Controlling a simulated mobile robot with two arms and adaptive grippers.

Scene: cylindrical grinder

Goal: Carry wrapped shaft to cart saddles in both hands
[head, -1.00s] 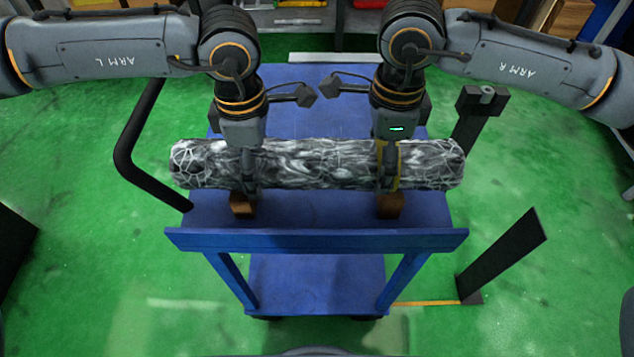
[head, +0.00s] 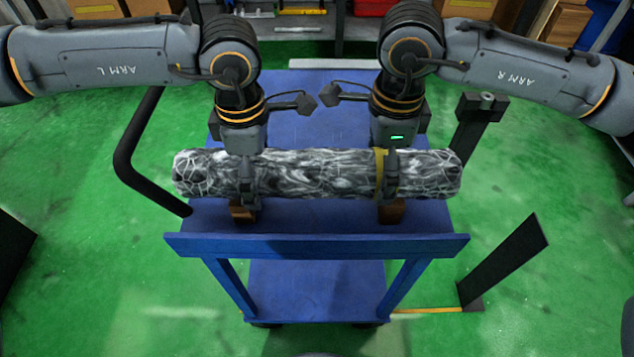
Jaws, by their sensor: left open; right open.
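The wrapped shaft (head: 318,174) is a long cylinder in grey-white marbled wrap with a yellow band near its right part. It lies crosswise over the blue cart (head: 318,214). Two brown saddle blocks show under its front side, the left saddle (head: 240,212) and the right saddle (head: 391,213). The shaft appears to rest on them. My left gripper (head: 248,185) is open at the shaft above the left saddle. My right gripper (head: 390,180) is open at the shaft beside the yellow band. The fingers on the shaft's far side are hidden.
The cart has a black handle (head: 128,165) at left. A black post (head: 472,130) and a slanted dark plate (head: 508,258) stand at right. Shelves with boxes (head: 560,22) line the back.

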